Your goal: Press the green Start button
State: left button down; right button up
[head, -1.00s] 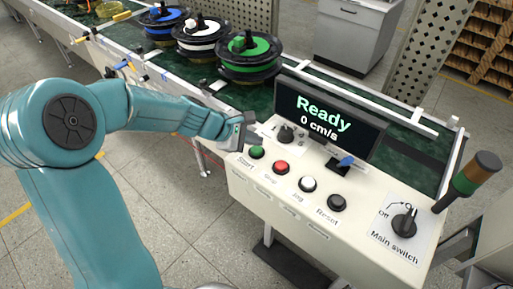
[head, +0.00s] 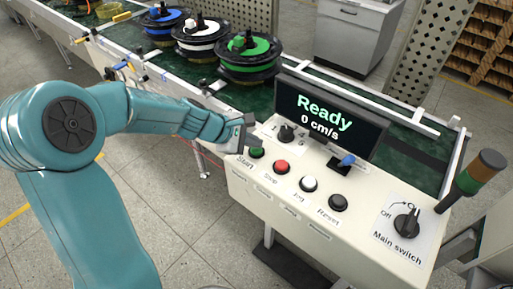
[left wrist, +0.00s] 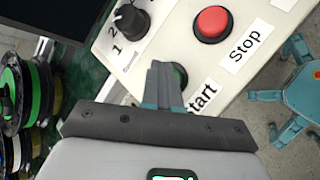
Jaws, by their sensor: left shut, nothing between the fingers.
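The green Start button (head: 256,152) is at the left end of a row of buttons on the white control panel (head: 360,225). In the left wrist view the Start button (left wrist: 180,75) shows only in part, behind my fingers. My left gripper (head: 246,142) is shut and empty, with its tips just above and beside the Start button. In the left wrist view the shut fingers (left wrist: 163,85) overlap the button; I cannot tell whether they touch it. The screen (head: 328,113) reads "Ready" and "0 cm/s". My right gripper is not in view.
The red Stop button (head: 282,167), white Jog button (head: 308,183) and black Reset button (head: 338,202) sit right of Start. A rotary knob (head: 287,133) is behind. The main switch (head: 406,223) is at the right.

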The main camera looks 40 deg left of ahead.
aim_at(253, 150)
pick_arm(q)
jog(key=shift+f+b, duration=0.3)
jog(key=shift+f, duration=0.05)
jog(key=shift+r, duration=0.1)
dwell(0.5)
jog(key=shift+r+p, duration=0.9)
notch_tip(253, 150, up, 5)
jog(key=p, duration=0.4)
jog(key=shift+p, duration=0.35)
jog(key=shift+s+a, duration=0.1)
